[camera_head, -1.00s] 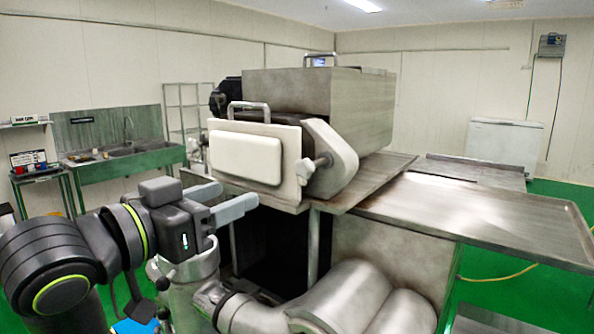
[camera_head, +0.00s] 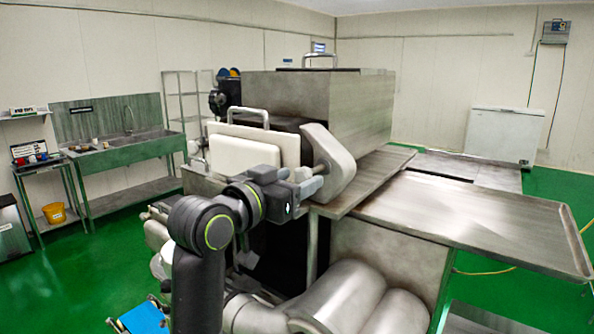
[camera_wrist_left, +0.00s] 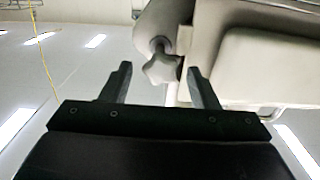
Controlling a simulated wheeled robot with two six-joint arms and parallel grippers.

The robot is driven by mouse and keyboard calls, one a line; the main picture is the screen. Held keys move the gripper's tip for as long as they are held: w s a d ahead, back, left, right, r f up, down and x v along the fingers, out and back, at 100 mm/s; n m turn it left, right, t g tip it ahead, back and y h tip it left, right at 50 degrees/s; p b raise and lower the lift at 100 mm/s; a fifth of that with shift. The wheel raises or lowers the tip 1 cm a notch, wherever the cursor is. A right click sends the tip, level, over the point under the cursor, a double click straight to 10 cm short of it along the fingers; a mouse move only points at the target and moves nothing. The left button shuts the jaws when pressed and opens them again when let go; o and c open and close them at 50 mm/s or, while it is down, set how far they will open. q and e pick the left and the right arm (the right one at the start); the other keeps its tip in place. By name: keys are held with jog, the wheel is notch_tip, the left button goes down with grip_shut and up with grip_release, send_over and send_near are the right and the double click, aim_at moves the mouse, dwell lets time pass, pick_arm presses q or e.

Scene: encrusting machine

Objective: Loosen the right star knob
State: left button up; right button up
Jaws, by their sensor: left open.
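The right star knob (camera_wrist_left: 162,68) is a grey, lobed knob on a short shaft at the machine's rounded side arm. In the left wrist view it appears between the two fingertips of my left gripper (camera_wrist_left: 159,70), with gaps on both sides. In the head view my left gripper (camera_head: 306,181) is at the front of the machine, at the lower edge of the rounded side arm (camera_head: 336,160). Its jaws are open and hold nothing. The knob is mostly hidden by the gripper there. My right gripper is not in view.
The white front plate (camera_head: 245,153) with its handle is just left of my left gripper. The steel hopper box (camera_head: 318,95) stands above and behind. A steel table (camera_head: 470,215) extends to the right. A sink (camera_head: 130,150) stands far left.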

pick_arm(q)
jog(key=shift+w+d, duration=0.2)
jog(key=shift+w, duration=0.15)
